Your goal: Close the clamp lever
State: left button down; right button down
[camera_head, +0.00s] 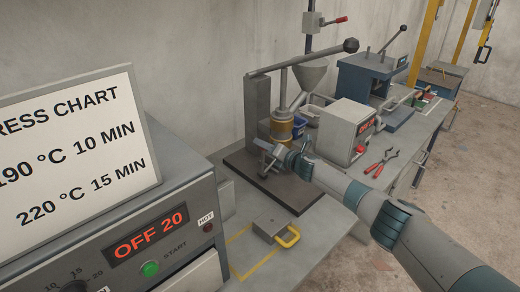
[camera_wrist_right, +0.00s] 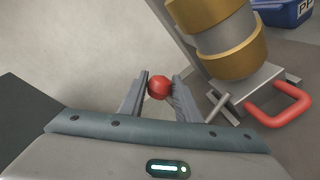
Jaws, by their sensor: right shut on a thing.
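The red ball knob (camera_wrist_right: 159,87) sits between the two fingertips of my right gripper (camera_wrist_right: 160,92) in the right wrist view. I take it to be the end of the clamp lever; the rest of the lever is hidden. My right gripper (camera_head: 268,157) is shut on this knob. In the head view it is low in front of the moulding machine's gold barrel (camera_head: 281,130), above the dark base plate (camera_head: 285,193). The wrist view shows the gold barrel (camera_wrist_right: 237,65) above a grey block with a red U-shaped handle (camera_wrist_right: 285,125). My left gripper is not in view.
Red pliers (camera_head: 379,163) lie right of a control box (camera_head: 348,128). A long lever with a black ball (camera_head: 351,45) is above. The oven (camera_head: 150,240) fills the left front.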

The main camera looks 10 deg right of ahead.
jog(key=shift+f, duration=0.2)
dwell(0.3)
jog(key=c, duration=1.4)
grip_release()
jog(key=shift+o, duration=0.2)
jog(key=shift+w+d, duration=0.1)
jog(key=shift+r, duration=0.15)
jog(key=b+v, duration=0.1)
jog(key=v, duration=1.6)
jog(key=shift+d, duration=0.15)
